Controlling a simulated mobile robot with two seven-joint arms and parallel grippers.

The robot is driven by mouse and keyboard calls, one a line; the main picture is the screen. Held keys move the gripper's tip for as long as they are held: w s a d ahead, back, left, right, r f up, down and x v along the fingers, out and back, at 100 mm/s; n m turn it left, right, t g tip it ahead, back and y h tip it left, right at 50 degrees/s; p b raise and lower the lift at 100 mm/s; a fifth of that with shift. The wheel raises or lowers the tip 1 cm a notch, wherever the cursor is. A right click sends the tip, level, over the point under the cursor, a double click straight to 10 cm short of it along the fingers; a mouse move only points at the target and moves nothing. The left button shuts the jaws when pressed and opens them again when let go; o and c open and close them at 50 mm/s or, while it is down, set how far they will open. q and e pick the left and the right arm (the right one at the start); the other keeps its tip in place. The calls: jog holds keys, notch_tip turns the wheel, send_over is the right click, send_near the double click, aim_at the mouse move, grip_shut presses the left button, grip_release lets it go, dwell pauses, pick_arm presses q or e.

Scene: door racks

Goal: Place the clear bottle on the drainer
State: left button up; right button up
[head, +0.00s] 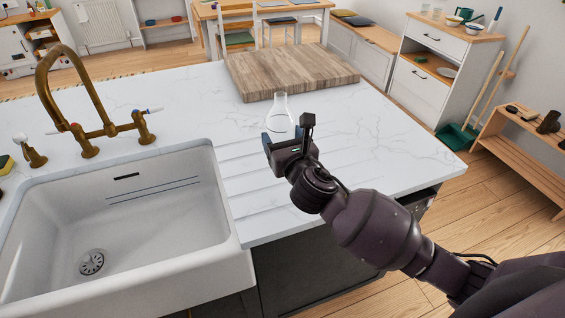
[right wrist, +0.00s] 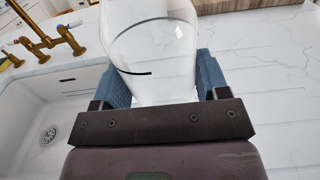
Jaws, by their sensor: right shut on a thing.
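The clear bottle (head: 280,113) is see-through, with a narrow neck and a wider round body. It is upright over the white counter near the grooved drainer (head: 232,183) to the right of the sink. My right gripper (head: 281,139) is shut on the bottle's body; its two blue fingers stand on either side of the bottle (right wrist: 157,50) in the right wrist view. I cannot tell whether the bottle's base touches the counter, as the gripper hides it. My left gripper is in neither view.
The white sink (head: 150,262) with a brass tap (head: 80,100) lies to the left. A wooden board (head: 292,72) lies on the counter behind the bottle. The counter (head: 400,140) to the right is clear. A low wooden bench (head: 525,150) stands beyond it.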

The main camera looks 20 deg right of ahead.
jog(key=shift+f, duration=1.5)
notch_tip(320, 180, down, 3)
jog(key=shift+f+b, duration=0.15)
jog(key=shift+b, duration=0.6)
jog(key=shift+f, duration=0.3)
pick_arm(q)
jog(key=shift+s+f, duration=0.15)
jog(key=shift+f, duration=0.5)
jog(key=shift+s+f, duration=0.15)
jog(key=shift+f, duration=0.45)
pick_arm(e)
jog(key=shift+r, duration=0.1)
jog(key=o, duration=1.1)
jog(key=shift+f, duration=0.2)
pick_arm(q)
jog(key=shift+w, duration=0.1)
